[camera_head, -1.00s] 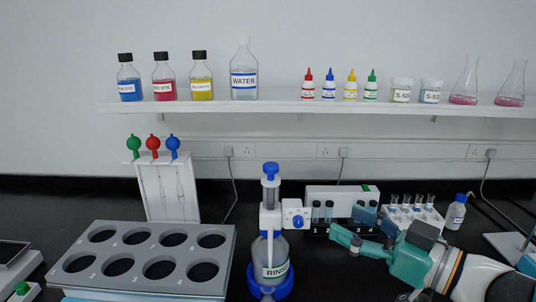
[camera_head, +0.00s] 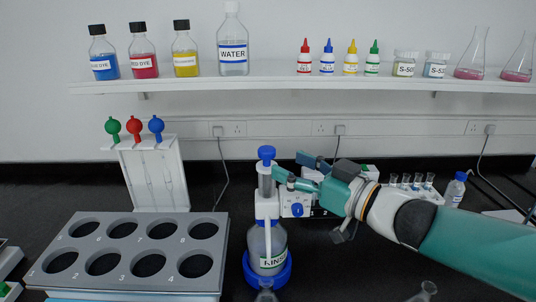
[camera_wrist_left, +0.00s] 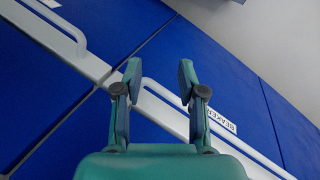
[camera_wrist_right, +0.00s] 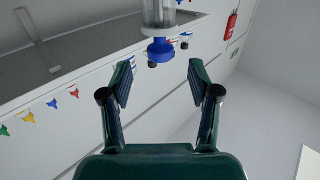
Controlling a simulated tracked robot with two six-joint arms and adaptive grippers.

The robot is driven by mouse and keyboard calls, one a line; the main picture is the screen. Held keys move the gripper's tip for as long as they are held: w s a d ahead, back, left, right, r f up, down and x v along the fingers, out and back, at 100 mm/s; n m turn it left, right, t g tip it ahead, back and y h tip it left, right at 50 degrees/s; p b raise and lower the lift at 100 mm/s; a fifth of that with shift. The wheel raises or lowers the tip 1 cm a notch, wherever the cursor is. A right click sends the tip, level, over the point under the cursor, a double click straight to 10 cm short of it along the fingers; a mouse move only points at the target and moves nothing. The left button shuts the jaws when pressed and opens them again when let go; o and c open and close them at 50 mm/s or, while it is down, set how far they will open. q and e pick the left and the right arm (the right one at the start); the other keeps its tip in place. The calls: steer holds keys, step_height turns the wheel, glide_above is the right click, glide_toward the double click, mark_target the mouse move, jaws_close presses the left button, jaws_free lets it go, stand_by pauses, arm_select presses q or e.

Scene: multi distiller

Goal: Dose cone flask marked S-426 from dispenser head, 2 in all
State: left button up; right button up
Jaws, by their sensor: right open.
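The dispenser is a bottle labelled RINSE (camera_head: 268,240) in a blue base, with a white head (camera_head: 266,207) and a blue-topped plunger (camera_head: 266,153). My right gripper (camera_head: 286,166) is open just right of the plunger. In the right wrist view the blue plunger top (camera_wrist_right: 160,47) shows between and beyond the open fingers (camera_wrist_right: 160,78). A clear glass neck (camera_head: 266,284) shows at the bottom edge in front of the dispenser; its body is cut off and no S-426 mark is readable. My left gripper (camera_wrist_left: 158,82) is open and empty, facing blue cabinet fronts, outside the head view.
A grey rack with several holes (camera_head: 222,235) stands left of the dispenser. A white pipette stand (camera_head: 154,180) is behind it. A vial rack (camera_head: 412,190) lies behind my right arm. The shelf (camera_head: 300,84) holds bottles, jars and two pink-filled flasks (camera_head: 472,55).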

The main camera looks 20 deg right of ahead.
mark_target(273, 157)
steer(key=x, duration=0.7)
jaws_close()
stand_by(0.3)
